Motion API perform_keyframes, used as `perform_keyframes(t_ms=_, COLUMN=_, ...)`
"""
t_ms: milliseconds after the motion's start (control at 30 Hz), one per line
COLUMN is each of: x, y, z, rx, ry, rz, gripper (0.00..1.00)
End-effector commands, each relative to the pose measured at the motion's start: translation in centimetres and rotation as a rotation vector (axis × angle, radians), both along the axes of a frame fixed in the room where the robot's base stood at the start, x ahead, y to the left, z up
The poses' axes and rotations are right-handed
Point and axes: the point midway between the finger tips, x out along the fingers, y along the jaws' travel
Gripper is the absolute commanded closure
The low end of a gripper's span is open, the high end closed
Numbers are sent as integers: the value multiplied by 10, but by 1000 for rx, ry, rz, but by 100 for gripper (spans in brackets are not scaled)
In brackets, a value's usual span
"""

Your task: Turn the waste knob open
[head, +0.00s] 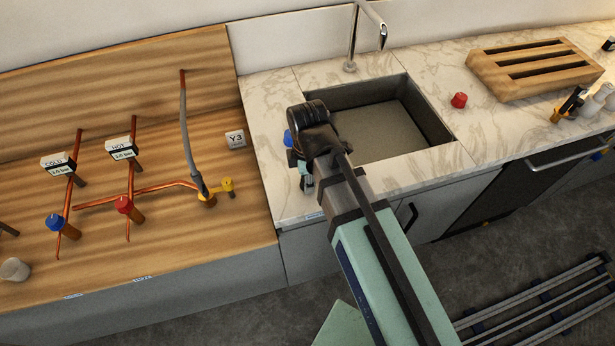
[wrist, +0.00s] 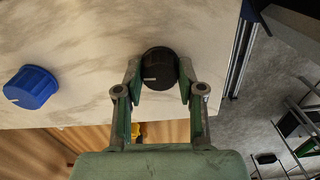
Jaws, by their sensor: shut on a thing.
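The waste knob appears to be the black round knob (wrist: 159,64) on the marble counter in the wrist view. A short pale mark shows on its top, towards its left side. My gripper (wrist: 160,76) has one finger on each side of this knob and is shut on it. In the head view my gripper (head: 304,178) is at the counter's front edge, left of the sink, and the black knob is hidden there by my arm. No label on the knob can be read.
A blue knob (wrist: 30,87) stands to the left of the black one; it also shows in the head view (head: 288,138). The sink (head: 431,122) lies right of my wrist. A red knob (head: 459,100) and wooden rack (head: 478,68) are farther right. Copper pipes (head: 155,190) stand left.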

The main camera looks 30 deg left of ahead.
Motion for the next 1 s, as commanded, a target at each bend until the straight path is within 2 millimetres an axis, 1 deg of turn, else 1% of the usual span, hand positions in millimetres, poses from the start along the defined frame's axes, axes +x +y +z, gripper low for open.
perform_keyframes(t_ms=267, x=-1, y=-1, z=0, rx=-3, ry=2, rz=-214, gripper=96)
perform_keyframes(t_ms=1000, x=-1, y=-1, z=-1, rx=-2, ry=2, rz=-917, gripper=96)
